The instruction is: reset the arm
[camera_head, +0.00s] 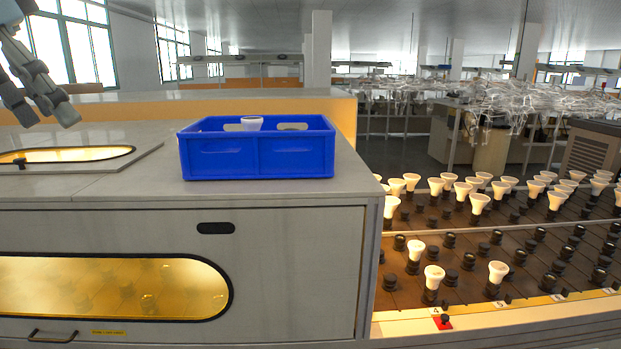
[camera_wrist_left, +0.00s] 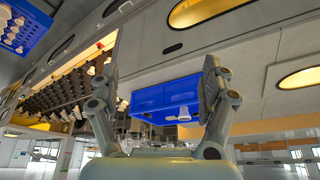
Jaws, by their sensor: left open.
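My left gripper (camera_head: 47,116) hangs at the top left of the head view, raised above the grey cabinet top and well apart from the blue crate. Its fingers are spread with nothing between them. In the left wrist view, the two fingers of my left gripper (camera_wrist_left: 160,78) stand wide apart, and the blue crate shows in the gap beyond them. My right gripper is in neither view.
The blue crate (camera_head: 255,157) stands on the cabinet top (camera_head: 110,187) with a white bulb (camera_head: 251,123) in it. An oval lit window (camera_head: 70,154) lies below my gripper. A brown socket board (camera_head: 465,240) with several white bulbs is at right. Another blue tray (camera_wrist_left: 38,38) shows in the wrist view.

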